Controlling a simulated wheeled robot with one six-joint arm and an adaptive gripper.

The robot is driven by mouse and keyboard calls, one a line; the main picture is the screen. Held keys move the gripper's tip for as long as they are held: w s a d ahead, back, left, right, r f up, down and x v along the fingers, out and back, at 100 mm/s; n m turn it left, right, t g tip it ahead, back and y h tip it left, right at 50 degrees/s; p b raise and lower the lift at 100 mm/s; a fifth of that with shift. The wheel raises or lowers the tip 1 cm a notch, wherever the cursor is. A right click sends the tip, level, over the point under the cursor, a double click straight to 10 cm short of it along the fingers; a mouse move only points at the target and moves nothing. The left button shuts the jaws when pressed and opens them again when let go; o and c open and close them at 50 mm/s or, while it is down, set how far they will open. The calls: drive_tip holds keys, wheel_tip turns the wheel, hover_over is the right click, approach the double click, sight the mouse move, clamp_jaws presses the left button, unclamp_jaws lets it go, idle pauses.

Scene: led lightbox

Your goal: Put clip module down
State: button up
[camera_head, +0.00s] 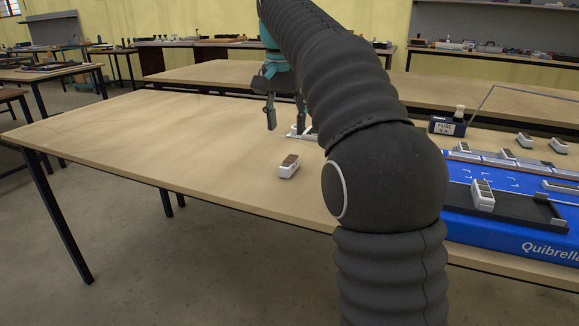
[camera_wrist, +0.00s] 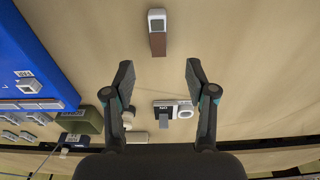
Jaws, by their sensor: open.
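My gripper (camera_head: 286,118) is open and above the wooden table, left of my arm in the head view. In the wrist view my gripper (camera_wrist: 159,73) has both fingers spread with nothing between the tips. A small white module with a brown top (camera_head: 289,166) lies on the bare table, nearer the front edge; it also shows in the wrist view (camera_wrist: 157,33), beyond the fingertips. A flat white piece (camera_head: 300,132) lies below the gripper, partly hidden by my arm. A white-and-grey piece with a round end (camera_wrist: 174,109) shows between the fingers. Which one is the clip module I cannot tell.
The table's left half is clear.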

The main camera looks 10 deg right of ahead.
sight(289, 161)
drive_tip(key=f, duration=0.3)
drive_tip(key=f+b, duration=0.1)
drive_tip(key=f, duration=0.2)
drive_tip(key=f+b, duration=0.1)
drive_tip(key=f, duration=0.2)
drive_tip(key=shift+w+d+f, duration=0.3)
drive_tip(key=shift+d, duration=0.1)
clamp_jaws()
